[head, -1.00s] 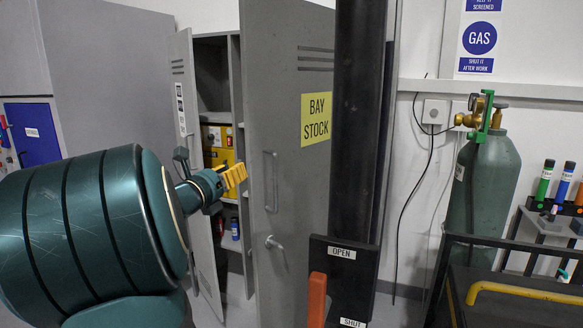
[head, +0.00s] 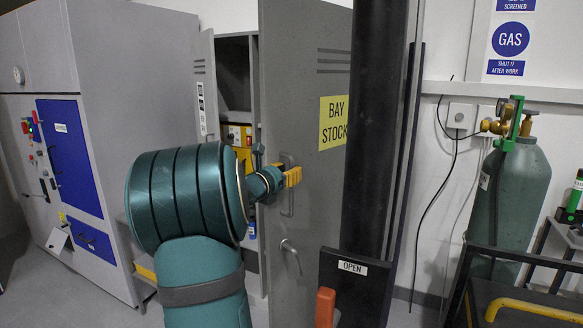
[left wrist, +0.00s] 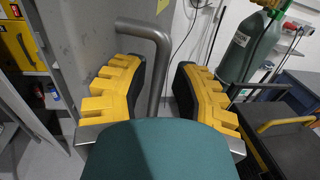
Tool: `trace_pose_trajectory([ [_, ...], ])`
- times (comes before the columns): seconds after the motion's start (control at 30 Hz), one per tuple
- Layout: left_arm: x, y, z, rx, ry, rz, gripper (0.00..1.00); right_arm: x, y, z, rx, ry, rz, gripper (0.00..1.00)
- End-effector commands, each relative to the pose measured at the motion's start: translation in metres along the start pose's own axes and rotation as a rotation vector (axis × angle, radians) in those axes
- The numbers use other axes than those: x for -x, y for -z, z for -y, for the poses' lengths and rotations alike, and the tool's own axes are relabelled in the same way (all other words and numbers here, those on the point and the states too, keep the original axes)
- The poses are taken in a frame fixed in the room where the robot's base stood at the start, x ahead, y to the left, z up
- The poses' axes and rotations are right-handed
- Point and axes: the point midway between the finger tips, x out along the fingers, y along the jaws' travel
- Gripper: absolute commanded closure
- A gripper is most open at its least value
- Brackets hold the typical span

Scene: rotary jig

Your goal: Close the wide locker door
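The wide grey locker door (head: 305,105) with the yellow BAY STOCK sign (head: 333,122) stands open, swung out towards me. Its vertical bar handle (head: 289,204) is partly hidden by my left gripper (head: 290,178) in the head view. A lever (head: 290,250) sits below the handle. In the left wrist view the bar handle (left wrist: 157,62) passes between the two spread yellow fingers of my left gripper (left wrist: 158,95). I see a gap on the right side of the bar; contact on the left is unclear. My right gripper is out of view.
A narrower locker door (head: 205,85) also stands open at left. Yellow cases (head: 238,136) sit inside the locker. A black post (head: 377,120) and an OPEN-labelled panel (head: 352,285) stand right of the wide door. A green gas cylinder (head: 508,200) is further right.

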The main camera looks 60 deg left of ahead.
Motion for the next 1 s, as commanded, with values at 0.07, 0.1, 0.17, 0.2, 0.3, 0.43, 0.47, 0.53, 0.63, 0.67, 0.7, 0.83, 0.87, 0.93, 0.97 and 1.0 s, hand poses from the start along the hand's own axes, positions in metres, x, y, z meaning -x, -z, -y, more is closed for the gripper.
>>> trace_pose_trajectory([
  [0.07, -0.009, -0.001, 0.000, 0.000, 0.001, -0.001, 0.73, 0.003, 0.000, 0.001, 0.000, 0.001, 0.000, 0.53],
  [0.1, -0.012, 0.000, 0.000, 0.000, 0.001, -0.001, 0.73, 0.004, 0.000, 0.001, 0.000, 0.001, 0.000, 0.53],
  [0.17, -0.016, 0.000, 0.000, 0.001, 0.000, -0.001, 0.73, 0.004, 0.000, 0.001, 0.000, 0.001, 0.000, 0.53],
  [0.2, -0.017, 0.000, 0.000, 0.001, 0.000, -0.001, 0.73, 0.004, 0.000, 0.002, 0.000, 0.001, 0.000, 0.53],
  [0.3, -0.019, 0.000, 0.000, 0.001, -0.001, 0.000, 0.73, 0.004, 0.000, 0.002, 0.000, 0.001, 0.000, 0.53],
  [0.43, -0.019, 0.000, 0.000, 0.000, -0.001, 0.000, 0.73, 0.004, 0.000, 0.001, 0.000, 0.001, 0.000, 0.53],
  [0.47, -0.019, 0.000, 0.000, 0.000, 0.000, 0.000, 0.73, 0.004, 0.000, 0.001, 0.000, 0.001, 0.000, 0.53],
  [0.53, -0.019, 0.000, 0.000, 0.000, 0.000, 0.000, 0.73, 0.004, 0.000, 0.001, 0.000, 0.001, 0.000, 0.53],
  [0.63, -0.019, 0.000, 0.000, 0.000, 0.000, 0.000, 1.00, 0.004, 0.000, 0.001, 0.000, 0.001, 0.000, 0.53],
  [0.67, -0.019, 0.000, 0.000, 0.000, 0.000, 0.000, 1.00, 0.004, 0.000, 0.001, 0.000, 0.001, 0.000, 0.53],
  [0.7, -0.019, 0.000, 0.000, 0.000, 0.000, 0.000, 1.00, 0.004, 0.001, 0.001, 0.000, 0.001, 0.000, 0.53],
  [0.83, -0.019, 0.000, 0.000, 0.000, 0.000, 0.000, 1.00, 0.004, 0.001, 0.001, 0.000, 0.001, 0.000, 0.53],
  [0.87, -0.019, 0.000, 0.000, 0.000, 0.000, 0.000, 1.00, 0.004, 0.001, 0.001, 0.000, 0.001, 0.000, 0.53],
  [0.93, -0.019, 0.000, 0.000, 0.000, 0.001, 0.000, 1.00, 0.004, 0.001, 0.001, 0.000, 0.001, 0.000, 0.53],
  [0.97, -0.019, 0.000, 0.000, 0.000, 0.002, 0.000, 1.00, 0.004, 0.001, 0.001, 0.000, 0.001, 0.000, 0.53],
  [1.0, -0.019, 0.000, -0.001, 0.000, 0.003, 0.000, 1.00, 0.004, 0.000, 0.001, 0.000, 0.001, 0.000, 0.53],
])
